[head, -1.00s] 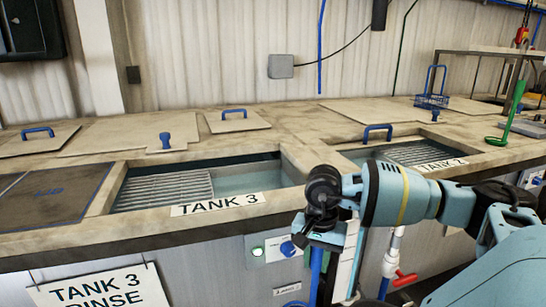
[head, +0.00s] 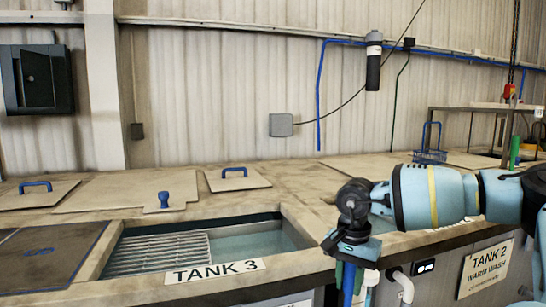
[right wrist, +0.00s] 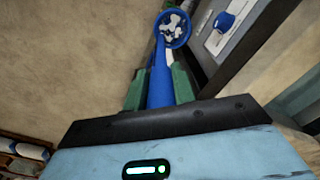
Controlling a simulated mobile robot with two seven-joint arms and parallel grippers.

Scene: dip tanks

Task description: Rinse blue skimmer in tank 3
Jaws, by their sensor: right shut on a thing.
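My right gripper (head: 350,262) is shut on the blue handle of the blue skimmer (head: 348,288), in front of the counter and to the right of tank 3. In the right wrist view the blue skimmer (right wrist: 158,82) is between the green fingers of the gripper (right wrist: 160,88). Its round blue end holds whitish bits. Tank 3 (head: 258,243) is uncovered, with water and a metal grate (head: 160,252) at its left. Its label reads TANK 3. My left gripper is not in view.
Lids with blue handles (head: 234,180) lie on the counter behind tank 3. A blue knob (head: 164,201) stands at the tank's back edge. A blue wire basket (head: 430,157) stands at the back right. A TANK 2 sign (head: 485,268) hangs at the right.

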